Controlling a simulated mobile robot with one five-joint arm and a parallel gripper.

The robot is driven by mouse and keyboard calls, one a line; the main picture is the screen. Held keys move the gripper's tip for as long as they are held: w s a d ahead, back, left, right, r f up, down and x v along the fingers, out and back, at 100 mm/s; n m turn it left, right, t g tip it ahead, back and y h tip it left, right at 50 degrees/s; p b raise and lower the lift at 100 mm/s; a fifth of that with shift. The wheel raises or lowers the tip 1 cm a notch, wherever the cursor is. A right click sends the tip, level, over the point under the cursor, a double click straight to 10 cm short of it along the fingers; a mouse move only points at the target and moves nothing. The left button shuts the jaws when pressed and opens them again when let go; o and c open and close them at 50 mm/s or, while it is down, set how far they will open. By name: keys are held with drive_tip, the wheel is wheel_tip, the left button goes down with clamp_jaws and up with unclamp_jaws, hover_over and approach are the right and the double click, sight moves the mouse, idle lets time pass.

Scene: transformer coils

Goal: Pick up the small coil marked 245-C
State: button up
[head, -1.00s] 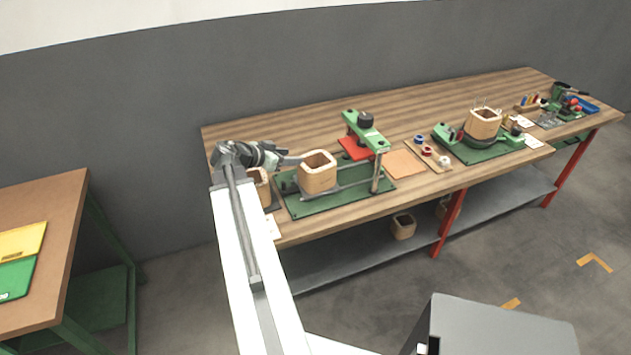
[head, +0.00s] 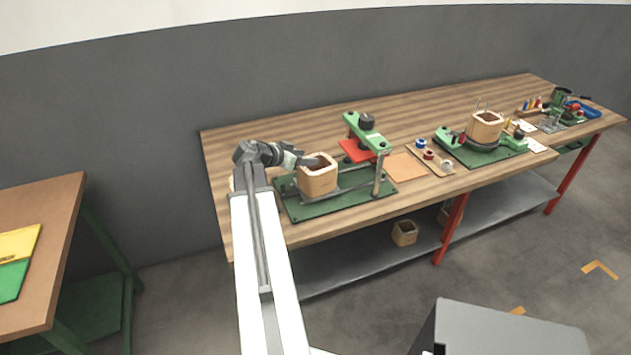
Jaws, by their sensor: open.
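A tan, square coil (head: 317,181) with rounded corners and an open middle stands on a green clamp fixture (head: 310,211) at the left of the workbench. My gripper (head: 317,162) is open, and its tip overlaps the coil's top opening and far-left rim in the picture. I cannot tell whether it touches the coil or reaches inside. Another tan coil (head: 485,127) stands on a second green fixture to the right. A coil (head: 404,233) sits on the lower shelf, with another partly hidden behind the red leg. No marking 245-C can be read on any coil.
A green and red press post (head: 368,138) stands right of the nearer coil. An orange pad (head: 407,167) and a spool tray (head: 430,158) lie beyond it. The workbench (head: 290,133) is clear behind the fixtures. A brown table (head: 50,225) stands at left.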

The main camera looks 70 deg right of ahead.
clamp_jaws()
idle(1.3)
